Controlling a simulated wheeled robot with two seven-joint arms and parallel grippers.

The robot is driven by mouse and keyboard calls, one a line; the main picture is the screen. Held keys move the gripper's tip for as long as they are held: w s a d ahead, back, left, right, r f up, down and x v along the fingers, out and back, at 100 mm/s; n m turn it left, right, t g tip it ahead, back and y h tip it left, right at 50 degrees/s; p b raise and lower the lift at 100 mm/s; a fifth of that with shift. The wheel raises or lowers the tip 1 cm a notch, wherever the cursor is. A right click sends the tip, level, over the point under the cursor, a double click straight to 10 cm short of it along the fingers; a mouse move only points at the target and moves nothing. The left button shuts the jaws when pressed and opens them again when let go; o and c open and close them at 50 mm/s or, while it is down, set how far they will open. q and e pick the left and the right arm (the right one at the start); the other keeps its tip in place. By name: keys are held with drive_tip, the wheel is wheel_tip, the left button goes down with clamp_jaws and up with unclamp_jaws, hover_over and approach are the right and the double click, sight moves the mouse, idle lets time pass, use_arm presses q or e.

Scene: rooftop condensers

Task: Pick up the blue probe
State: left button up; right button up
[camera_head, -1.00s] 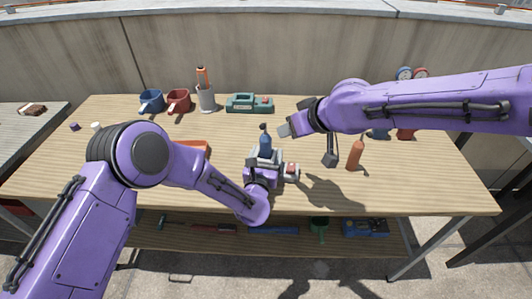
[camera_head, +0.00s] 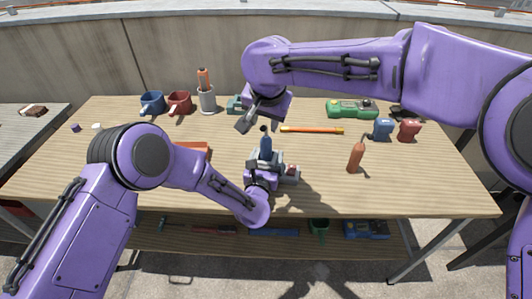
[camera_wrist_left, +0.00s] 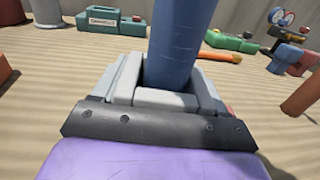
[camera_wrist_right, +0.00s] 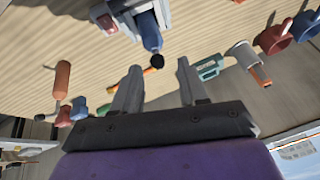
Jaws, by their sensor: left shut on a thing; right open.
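The blue probe (camera_head: 266,144) stands upright with its black bent tip up, over the middle of the bench. My left gripper (camera_head: 264,165) is shut on its lower part; the blue shaft (camera_wrist_left: 180,45) rises from between the jaws in the left wrist view. My right gripper (camera_head: 259,122) is open and empty, just above and behind the probe's tip. In the right wrist view the probe (camera_wrist_right: 150,32) points its black tip toward the gap between the open fingers (camera_wrist_right: 158,75), apart from them. The probe's lower end is hidden by the left gripper.
A grey block with a red part (camera_head: 291,171) sits beside the left gripper. An orange stick (camera_head: 312,129), green case (camera_head: 352,108), mugs (camera_head: 178,101) and a grey cup (camera_head: 207,98) lie farther back. The front right is clear.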

sight(265, 125)
drive_tip(key=x, duration=0.4)
drive_tip(key=shift+d, duration=0.1)
clamp_jaws()
drive_tip(key=shift+r, duration=0.1)
wheel_tip(265, 125, up, 10)
use_arm(q)
drive_tip(key=o, duration=1.3)
